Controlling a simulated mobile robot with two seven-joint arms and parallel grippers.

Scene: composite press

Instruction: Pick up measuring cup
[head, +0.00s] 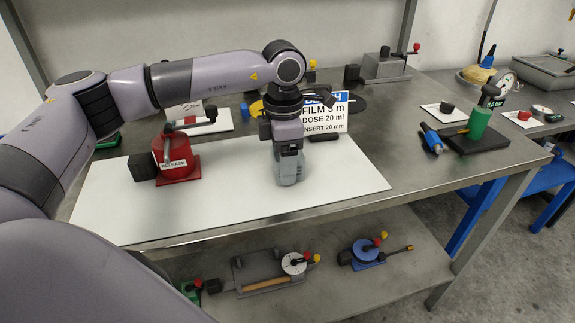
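My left gripper (287,172) points straight down over the front middle of the white mat (340,180). Its lower end is a grey-blue shape close to the mat. I cannot tell from this view how much of that shape is fingers and how much might be a cup between them. No measuring cup can be made out clearly anywhere else. Whether the fingers are open or shut does not show. My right gripper is not in view.
A red release press (176,158) stands left on the mat. A label sign (322,112) stands behind the gripper. A green cylinder (478,123) on a black base and a blue tool (431,138) are at right. The mat's right part is clear. A lower shelf (350,285) holds several fixtures.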

